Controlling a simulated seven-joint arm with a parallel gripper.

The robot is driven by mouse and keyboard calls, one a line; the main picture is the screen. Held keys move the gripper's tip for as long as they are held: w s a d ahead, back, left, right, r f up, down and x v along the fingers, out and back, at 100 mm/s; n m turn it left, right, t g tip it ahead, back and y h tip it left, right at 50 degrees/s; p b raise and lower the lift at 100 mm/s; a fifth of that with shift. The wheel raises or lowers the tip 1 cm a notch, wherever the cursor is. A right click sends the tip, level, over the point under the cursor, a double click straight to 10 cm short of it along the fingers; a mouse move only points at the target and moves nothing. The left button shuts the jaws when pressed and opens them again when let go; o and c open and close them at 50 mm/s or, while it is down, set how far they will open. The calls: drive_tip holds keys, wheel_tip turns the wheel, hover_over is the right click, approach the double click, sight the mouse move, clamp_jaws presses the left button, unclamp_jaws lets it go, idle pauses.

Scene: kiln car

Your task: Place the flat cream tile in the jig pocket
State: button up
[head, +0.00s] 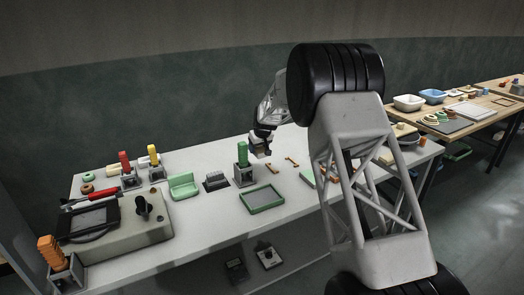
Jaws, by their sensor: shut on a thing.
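My gripper (262,148) is over the far part of the white table, just right of a green peg standing in a grey block. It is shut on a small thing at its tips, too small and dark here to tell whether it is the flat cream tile. I cannot pick out the cream tile elsewhere with certainty. A shallow green frame with a grey floor (246,208) lies near the table's front edge, below and apart from my gripper. I cannot tell whether it is the jig with the pocket.
The green peg (242,154) stands close left of my gripper. A green holder (183,186), a dark slotted block (217,181) and a grey machine (125,232) stand further left. Small orange pieces (292,161) lie to the right. My arm hides the table's right part.

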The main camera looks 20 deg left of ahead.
sight(265, 156)
drive_tip(key=shift+s+d, duration=0.1)
drive_tip(key=shift+s+d+f+m+t+h, duration=0.15)
drive_tip(key=shift+s+d+f+m+h, duration=0.15)
drive_tip(key=shift+d+m, duration=0.35)
drive_tip(key=shift+s+d+f+m+t+h, duration=0.15)
drive_tip(key=shift+s+d+f+m+t, duration=0.15)
drive_tip(key=shift+d+m, duration=0.35)
drive_tip(key=shift+s+d+f+m+t+h, duration=0.1)
drive_tip(key=shift+s+d+f+m+h, duration=0.25)
drive_tip(key=shift+m, duration=0.45)
drive_tip(key=s+d+m+h, duration=0.1)
drive_tip(key=d+m, duration=0.1)
drive_tip(key=s+d+f+m+h, duration=0.1)
drive_tip(key=d+m, duration=0.1)
drive_tip(key=m, duration=0.1)
drive_tip(key=s+d+f+m, duration=0.1)
drive_tip(key=d+m, duration=0.2)
drive_tip(key=shift+s+h, duration=0.25)
drive_tip(key=shift+h, duration=0.15)
drive_tip(key=d+m, duration=0.1)
drive_tip(key=m, duration=0.1)
drive_tip(key=s+d+m+h, duration=0.1)
drive_tip(key=d+m, duration=0.1)
drive_tip(key=s+d+m+g+h, duration=0.1)
drive_tip(key=d, duration=0.1)
drive_tip(key=shift+s+f+m, duration=0.1)
drive_tip(key=shift+f+m, duration=0.3)
drive_tip(key=shift+a, duration=0.1)
